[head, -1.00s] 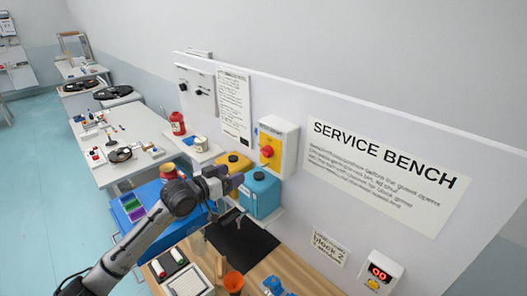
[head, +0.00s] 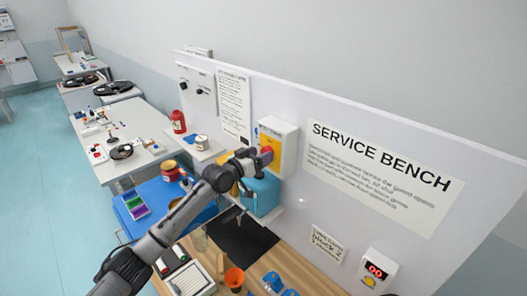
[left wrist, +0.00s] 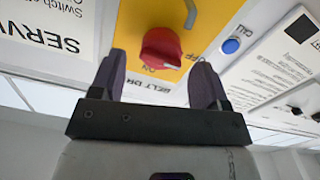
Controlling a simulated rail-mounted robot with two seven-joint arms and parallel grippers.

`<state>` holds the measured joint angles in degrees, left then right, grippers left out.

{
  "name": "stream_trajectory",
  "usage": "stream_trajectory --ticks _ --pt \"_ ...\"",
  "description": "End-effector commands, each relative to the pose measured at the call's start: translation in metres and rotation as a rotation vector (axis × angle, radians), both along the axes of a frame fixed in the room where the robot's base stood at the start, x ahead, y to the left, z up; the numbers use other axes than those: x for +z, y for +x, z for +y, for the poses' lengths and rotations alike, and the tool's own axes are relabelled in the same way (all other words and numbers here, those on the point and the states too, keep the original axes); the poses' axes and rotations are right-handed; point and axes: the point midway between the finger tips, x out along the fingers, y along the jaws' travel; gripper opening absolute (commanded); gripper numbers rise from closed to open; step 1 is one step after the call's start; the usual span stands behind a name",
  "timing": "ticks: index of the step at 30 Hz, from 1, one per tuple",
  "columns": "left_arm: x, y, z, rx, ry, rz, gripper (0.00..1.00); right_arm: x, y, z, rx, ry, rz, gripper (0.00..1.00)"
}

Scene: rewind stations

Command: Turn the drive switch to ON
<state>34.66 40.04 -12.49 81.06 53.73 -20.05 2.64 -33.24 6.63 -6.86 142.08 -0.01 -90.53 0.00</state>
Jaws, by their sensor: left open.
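The drive switch is a red knob (left wrist: 160,48) on a yellow plate (left wrist: 135,25), with "ON" and "BELT DR" lettering upside down in the left wrist view. The knob's pointer position is unclear. My right gripper is in neither view.
A blue button (left wrist: 230,46) is near the knob. A red-lit display box (head: 379,270) is at the right of the panel.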

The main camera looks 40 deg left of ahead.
Motion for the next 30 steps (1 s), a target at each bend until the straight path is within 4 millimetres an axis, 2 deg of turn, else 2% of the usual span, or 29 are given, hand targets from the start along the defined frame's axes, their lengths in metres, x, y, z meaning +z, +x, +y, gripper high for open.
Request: stream_trajectory --ticks 8,20,30 --pt "0.000 0.018 -0.003 0.000 0.001 0.000 0.69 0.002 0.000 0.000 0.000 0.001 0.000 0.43" --pt "0.000 0.021 -0.003 0.000 0.000 0.000 0.68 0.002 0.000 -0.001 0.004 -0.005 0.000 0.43" --pt "0.000 0.021 -0.003 0.001 0.001 0.000 0.36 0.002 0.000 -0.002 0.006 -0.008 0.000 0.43"
